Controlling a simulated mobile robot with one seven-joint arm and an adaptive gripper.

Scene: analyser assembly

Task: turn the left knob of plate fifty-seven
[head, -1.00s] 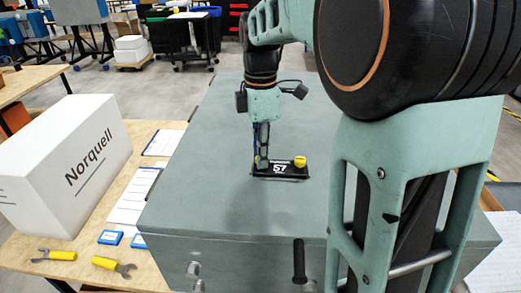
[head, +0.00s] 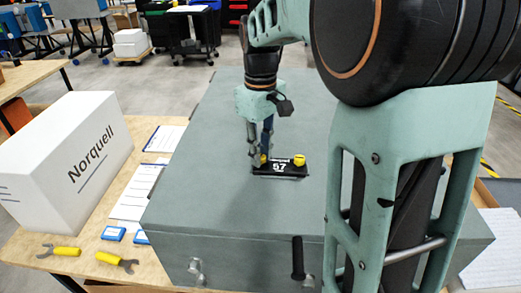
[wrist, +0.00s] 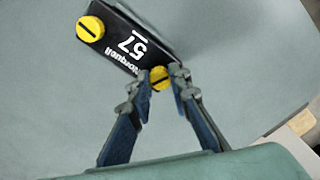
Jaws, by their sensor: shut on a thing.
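Plate fifty-seven (head: 281,170) is a small black plate marked "57" on the top of a grey-green cabinet, with a yellow knob at each end. My gripper (head: 259,157) points down at the plate's left end and is shut on the left knob (head: 264,159). In the wrist view the left knob (wrist: 159,80) shows between the fingertips, its dark slot slanted. The fingers partly hide it. The right knob (head: 299,160) is free and also shows in the wrist view (wrist: 90,29).
The cabinet top (head: 210,190) is clear around the plate. A black handle (head: 298,258) stands at its front edge.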

